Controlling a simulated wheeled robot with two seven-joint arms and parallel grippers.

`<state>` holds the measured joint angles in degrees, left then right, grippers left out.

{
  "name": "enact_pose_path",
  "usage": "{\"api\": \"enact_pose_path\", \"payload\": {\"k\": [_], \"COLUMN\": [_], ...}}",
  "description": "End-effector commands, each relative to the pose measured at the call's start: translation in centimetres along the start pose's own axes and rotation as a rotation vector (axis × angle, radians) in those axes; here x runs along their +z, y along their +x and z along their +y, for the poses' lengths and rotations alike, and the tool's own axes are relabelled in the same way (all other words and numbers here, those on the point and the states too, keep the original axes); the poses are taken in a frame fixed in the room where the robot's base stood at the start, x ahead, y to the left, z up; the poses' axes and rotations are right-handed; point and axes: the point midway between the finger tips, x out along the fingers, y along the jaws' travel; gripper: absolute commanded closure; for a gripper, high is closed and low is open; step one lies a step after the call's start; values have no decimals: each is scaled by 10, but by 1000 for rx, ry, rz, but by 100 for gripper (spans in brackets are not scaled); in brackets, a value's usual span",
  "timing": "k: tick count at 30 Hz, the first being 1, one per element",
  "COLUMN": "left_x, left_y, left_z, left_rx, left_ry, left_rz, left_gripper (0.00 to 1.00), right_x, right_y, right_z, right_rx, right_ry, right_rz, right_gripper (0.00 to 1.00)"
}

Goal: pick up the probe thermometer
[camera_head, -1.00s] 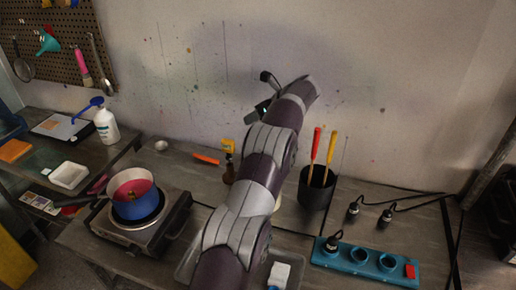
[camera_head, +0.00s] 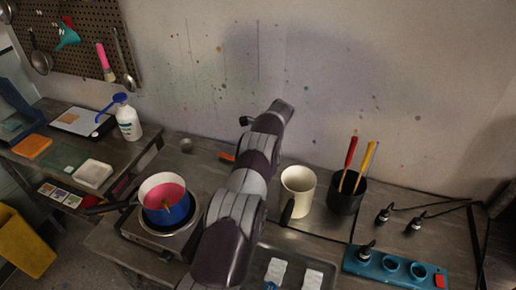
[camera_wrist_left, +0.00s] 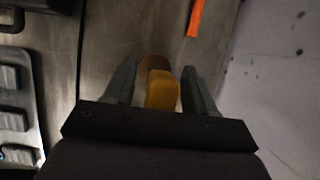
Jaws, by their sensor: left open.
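A yellow block-like head, which looks like the probe thermometer (camera_wrist_left: 163,92), shows in the left wrist view between the two fingers of my left gripper (camera_wrist_left: 160,85). A round brown thing (camera_wrist_left: 153,63) lies just beyond or beneath it; how they join is unclear. My left gripper is open, with a finger on each side of the yellow head. I cannot tell whether either finger touches it. In the head view my own arm hides the thermometer and the gripper. My right gripper is not in view.
An orange strip (camera_wrist_left: 195,18) lies near the gripper. A cream cup (camera_head: 298,190) and a black pot with red and yellow handles (camera_head: 346,197) stand right of my arm. A blue pan with pink liquid (camera_head: 164,199) sits on a burner at left. A teal socket block (camera_head: 390,268) is front right.

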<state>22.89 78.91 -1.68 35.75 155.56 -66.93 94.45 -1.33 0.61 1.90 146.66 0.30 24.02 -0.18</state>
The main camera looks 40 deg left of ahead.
Motion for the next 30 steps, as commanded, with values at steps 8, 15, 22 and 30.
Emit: {"api": "enact_pose_path", "payload": {"k": [8, 15, 22, 30], "left_x": [0, 0, 6, 31], "left_y": [0, 0, -16, -77], "left_z": [0, 0, -2, -1], "left_rx": [-1, -1, -6, -5], "left_ry": [0, 0, -1, 0], "left_rz": [0, -1, -1, -1], "left_gripper": [77, 100, 100, 100], "right_x": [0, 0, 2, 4], "right_y": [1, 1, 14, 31], "right_z": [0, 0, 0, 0], "right_rx": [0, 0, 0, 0], "right_ry": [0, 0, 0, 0], "right_rz": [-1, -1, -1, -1], "right_gripper": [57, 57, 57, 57]}}
